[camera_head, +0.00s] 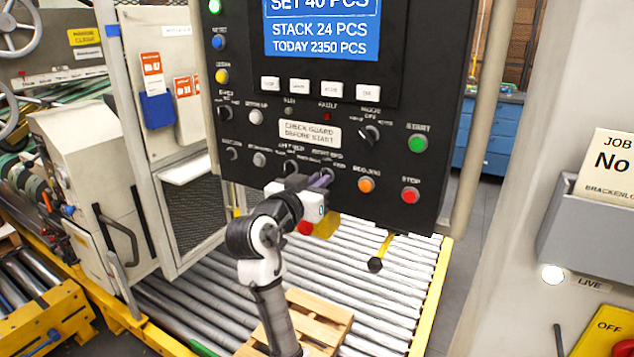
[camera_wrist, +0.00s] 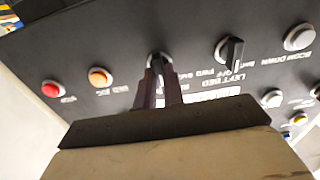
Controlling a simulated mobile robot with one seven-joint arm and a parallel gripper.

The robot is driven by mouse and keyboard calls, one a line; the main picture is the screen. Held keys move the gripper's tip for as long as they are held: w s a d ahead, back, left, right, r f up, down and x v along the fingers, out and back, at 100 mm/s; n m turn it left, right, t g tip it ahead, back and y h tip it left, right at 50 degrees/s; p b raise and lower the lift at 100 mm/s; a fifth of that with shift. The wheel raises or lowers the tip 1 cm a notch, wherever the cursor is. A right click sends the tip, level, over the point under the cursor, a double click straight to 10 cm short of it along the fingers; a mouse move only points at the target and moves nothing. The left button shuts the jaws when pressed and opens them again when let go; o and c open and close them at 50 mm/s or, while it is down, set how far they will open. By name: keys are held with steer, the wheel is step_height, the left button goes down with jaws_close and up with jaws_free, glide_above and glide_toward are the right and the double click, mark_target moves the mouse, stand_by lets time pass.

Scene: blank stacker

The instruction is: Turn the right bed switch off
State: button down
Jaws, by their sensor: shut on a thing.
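The black control panel (camera_head: 390,95) hangs over the roller bed. The right bed switch is a small rotary knob in its lower row; in the wrist view its rounded top (camera_wrist: 160,58) shows between my fingertips. My gripper (camera_head: 321,181) reaches up to it from below, and in the wrist view its two dark fingers (camera_wrist: 158,68) are shut on the knob. The fingers hide most of the knob and its label, so I cannot tell its pointer position. The left bed switch (camera_wrist: 230,52) sits beside it, with an upside-down label.
An orange button (camera_head: 366,185) and a red stop button (camera_head: 410,195) sit right of the switch. A green start button (camera_head: 417,143) is above them. White roller conveyor (camera_head: 390,290) lies below, with a wooden pallet (camera_head: 325,322) near my arm.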

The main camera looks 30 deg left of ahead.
steer(key=c, duration=1.5)
jaws_free()
steer(key=s+b, duration=0.3)
steer(key=s, duration=1.1)
steer(key=shift+a, duration=0.25)
steer(key=shift+w, duration=0.1)
